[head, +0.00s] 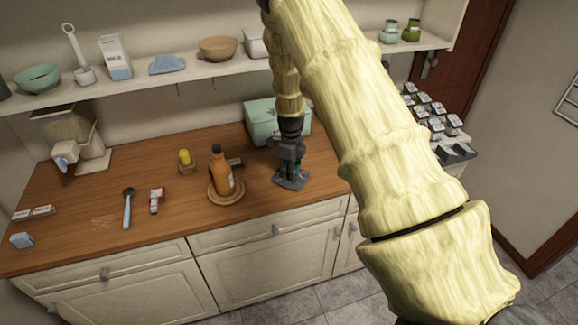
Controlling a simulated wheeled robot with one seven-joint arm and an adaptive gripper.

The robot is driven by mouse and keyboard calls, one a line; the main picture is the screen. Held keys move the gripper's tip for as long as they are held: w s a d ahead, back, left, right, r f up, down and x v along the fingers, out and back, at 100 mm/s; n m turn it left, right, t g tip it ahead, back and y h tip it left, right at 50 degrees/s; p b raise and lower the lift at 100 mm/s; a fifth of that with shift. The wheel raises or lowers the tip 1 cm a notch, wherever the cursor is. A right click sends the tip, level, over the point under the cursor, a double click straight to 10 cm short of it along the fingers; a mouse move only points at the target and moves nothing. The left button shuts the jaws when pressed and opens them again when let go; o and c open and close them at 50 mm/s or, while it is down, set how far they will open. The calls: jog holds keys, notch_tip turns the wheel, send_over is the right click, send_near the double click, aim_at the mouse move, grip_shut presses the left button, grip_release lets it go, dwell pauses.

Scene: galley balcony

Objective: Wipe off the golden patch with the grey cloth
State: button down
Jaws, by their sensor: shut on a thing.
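My gripper (289,168) points down at the right part of the wooden counter. It is shut on the grey cloth (291,181), which spreads out below the fingers at the counter top. I cannot tell whether the cloth is pressed on the wood. A faint, speckled golden patch (103,221) lies on the counter at the left, left of a blue spoon (128,206). The patch is well to the left of my gripper and cloth. The cloth and fingers hide the wood right under them.
An orange bottle (221,174) on a round wooden coaster (227,198) stands between gripper and patch. A yellow item (184,158) and a small red-and-white box (156,200) are also there. A mint box (262,122) stands behind my gripper. A loaded shelf (210,71) runs above the counter.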

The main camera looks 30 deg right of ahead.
aim_at(294, 184)
jog(key=shift+s+a+f+p, duration=0.1)
jog(key=shift+s+a+p, duration=0.15)
jog(key=shift+s, duration=0.7)
jog(key=shift+s+a+p, duration=0.2)
jog(key=shift+s+a, duration=0.05)
jog(key=shift+s, duration=0.7)
jog(key=shift+w+d+f, duration=0.1)
jog(key=shift+w+d, duration=0.1)
jog(key=shift+w, duration=0.6)
jog(key=shift+w+d+f, duration=0.1)
jog(key=shift+w+d, duration=0.1)
jog(key=shift+w, duration=0.6)
jog(key=shift+w+d+r, duration=0.1)
jog(key=shift+w+d, duration=0.15)
jog(key=shift+w, duration=0.8)
jog(key=shift+w+d, duration=0.25)
jog(key=shift+w, duration=0.8)
jog(key=shift+r, duration=0.15)
jog(key=shift+w+r+p, duration=0.15)
jog(key=shift+r+p, duration=0.2)
jog(key=shift+r, duration=0.25)
jog(key=shift+r+p, duration=1.55)
jog(key=shift+r, duration=1.25)
